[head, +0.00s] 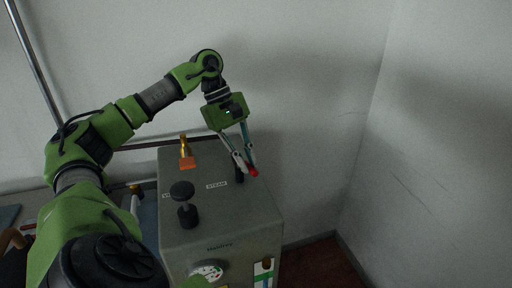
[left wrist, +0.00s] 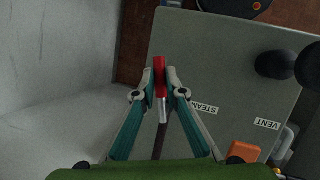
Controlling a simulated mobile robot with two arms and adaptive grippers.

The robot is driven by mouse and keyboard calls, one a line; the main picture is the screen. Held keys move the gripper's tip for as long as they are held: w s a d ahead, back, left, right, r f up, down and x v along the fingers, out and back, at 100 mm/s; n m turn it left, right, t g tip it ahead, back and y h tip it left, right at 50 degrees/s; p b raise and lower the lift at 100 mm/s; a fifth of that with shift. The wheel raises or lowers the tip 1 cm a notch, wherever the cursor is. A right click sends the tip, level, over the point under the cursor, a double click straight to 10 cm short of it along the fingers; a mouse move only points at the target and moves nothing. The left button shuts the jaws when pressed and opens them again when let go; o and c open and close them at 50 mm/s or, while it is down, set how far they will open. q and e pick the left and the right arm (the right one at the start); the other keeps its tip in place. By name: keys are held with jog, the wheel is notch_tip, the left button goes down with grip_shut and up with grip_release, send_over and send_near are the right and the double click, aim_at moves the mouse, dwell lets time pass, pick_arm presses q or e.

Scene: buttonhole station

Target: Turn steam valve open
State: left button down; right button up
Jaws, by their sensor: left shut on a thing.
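The steam valve has a lever with a red grip (head: 254,172) at the far right edge of a grey box's top, beside the "STEAM" label (head: 216,184). In the left wrist view the red grip (left wrist: 160,72) and its metal rod stand between the fingers. My left gripper (head: 245,168) reaches down from above and is shut on the lever near the red grip. It also shows in the left wrist view (left wrist: 160,88). The lever's base is partly hidden. My right gripper is not in view.
The grey box (head: 230,222) carries a black knob (head: 182,190) on a post, a brass fitting (head: 185,147) on an orange block, and a gauge (head: 208,270) in front. A wall (head: 310,100) stands close behind. Open floor (head: 312,262) lies to the right.

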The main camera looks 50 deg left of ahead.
pick_arm(q)
jog(key=shift+s+a+r+m+g+p, duration=0.15)
jog(key=shift+s+m+g+p, duration=0.2)
jog(key=shift+m, duration=0.45)
jog(key=shift+s+a+f+m+g+p, duration=0.15)
jog(key=shift+s+m+g+p, duration=0.15)
jog(key=shift+m, duration=0.5)
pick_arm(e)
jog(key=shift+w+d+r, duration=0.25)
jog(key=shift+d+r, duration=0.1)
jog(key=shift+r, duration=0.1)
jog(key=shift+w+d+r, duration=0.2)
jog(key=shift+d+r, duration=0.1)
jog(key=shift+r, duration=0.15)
pick_arm(q)
jog(key=shift+w+r, duration=0.1)
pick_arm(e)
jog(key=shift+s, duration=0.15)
pick_arm(q)
jog(key=c, duration=2.1)
grip_release()
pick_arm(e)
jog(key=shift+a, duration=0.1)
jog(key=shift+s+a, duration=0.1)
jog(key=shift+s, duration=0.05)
pick_arm(q)
jog(key=shift+v, duration=5.9)
